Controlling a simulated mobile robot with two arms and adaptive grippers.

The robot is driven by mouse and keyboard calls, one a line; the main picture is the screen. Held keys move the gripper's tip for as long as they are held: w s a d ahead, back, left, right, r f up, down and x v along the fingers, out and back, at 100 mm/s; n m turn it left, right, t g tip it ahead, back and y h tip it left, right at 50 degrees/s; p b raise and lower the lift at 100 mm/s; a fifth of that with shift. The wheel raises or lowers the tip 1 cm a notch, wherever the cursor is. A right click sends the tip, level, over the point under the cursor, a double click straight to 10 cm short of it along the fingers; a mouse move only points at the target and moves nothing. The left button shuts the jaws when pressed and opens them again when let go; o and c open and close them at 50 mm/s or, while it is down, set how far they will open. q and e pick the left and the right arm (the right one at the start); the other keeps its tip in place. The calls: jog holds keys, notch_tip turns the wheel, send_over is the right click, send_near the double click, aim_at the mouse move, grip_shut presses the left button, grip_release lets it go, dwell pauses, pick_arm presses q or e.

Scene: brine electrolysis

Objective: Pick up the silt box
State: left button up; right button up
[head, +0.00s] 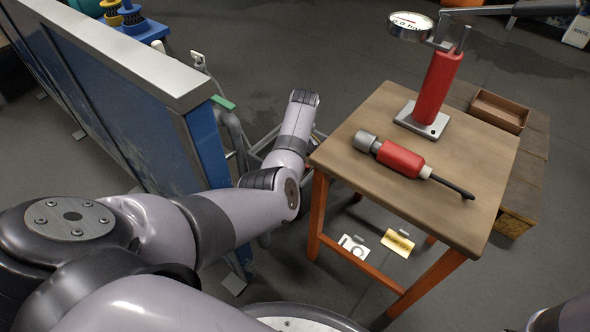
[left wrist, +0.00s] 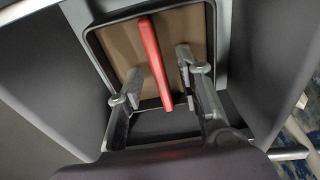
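In the left wrist view, what looks like the silt box (left wrist: 208,40) is a dark-rimmed open box with a flat brown inside. A red bar handle (left wrist: 152,60) runs across it. My left gripper (left wrist: 160,68) is open, with one finger on each side of the red bar. Gaps show between the bar and both fingers. In the head view my left arm reaches forward between the blue panel and the wooden table; its gripper and this box are hidden there. My right gripper is not in view.
The wooden table (head: 365,108) is close to the right of my left arm and carries a red-handled tool (head: 400,158) and a red gauge stand (head: 437,88). A blue panel (head: 207,140) stands on the left. A small brown tray (head: 498,112) sits behind the table.

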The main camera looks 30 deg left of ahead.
pick_arm(q)
jog(key=shift+c, duration=0.3)
grip_shut()
dwell(0.6)
